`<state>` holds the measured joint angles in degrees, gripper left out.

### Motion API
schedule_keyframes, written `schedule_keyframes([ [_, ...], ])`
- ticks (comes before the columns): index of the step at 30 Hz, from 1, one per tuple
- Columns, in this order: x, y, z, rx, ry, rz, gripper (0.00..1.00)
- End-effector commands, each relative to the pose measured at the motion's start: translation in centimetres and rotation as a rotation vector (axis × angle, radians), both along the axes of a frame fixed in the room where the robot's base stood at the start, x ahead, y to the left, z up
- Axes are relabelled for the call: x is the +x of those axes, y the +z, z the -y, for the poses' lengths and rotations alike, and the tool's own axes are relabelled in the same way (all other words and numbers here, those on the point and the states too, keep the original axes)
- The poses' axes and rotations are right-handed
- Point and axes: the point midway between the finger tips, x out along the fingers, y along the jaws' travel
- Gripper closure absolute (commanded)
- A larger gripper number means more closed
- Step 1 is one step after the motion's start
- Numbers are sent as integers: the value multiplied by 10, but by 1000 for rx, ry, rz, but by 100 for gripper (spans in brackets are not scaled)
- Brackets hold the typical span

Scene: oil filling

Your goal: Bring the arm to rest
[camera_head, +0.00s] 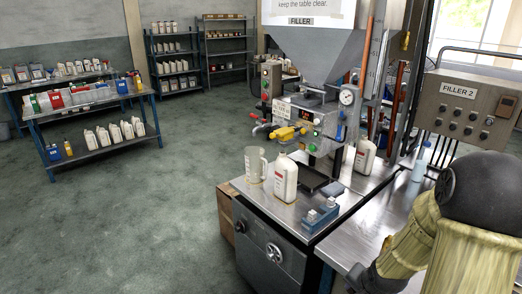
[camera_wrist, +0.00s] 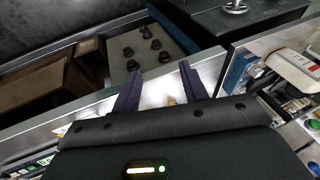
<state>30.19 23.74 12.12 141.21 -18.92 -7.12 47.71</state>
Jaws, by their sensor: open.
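My arm (camera_head: 465,235) shows at the lower right of the head view, bent, beside the metal table by the filler. My gripper is outside the head view. In the wrist view my gripper (camera_wrist: 158,86) has its two dark fingers apart, with nothing between them. The fingers are over a bright metal table edge, and a box with dark knobs (camera_wrist: 145,52) lies beyond them.
The filler table (camera_head: 255,196) holds a clear jug (camera_head: 256,166), a white bottle (camera_head: 285,178), another white bottle (camera_head: 364,158) and a blue-grey block (camera_head: 320,214). The FILLER 2 panel (camera_head: 462,108) stands close behind my arm. Open floor (camera_head: 130,220) lies left of the table.

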Motion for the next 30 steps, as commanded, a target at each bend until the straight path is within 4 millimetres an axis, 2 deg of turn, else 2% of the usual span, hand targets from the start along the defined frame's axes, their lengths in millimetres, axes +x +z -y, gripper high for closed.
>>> schedule_keyframes([
  [1,-5,18,-12,-48,82,-17,56],
  [3,-13,34,-26,-105,191,-50,56],
  [9,-46,80,-69,-217,507,-125,56],
  [13,-68,102,-94,-247,689,-154,56],
  [18,-84,113,-107,-253,802,-170,56],
  [30,-84,112,-107,-253,808,-172,56],
])
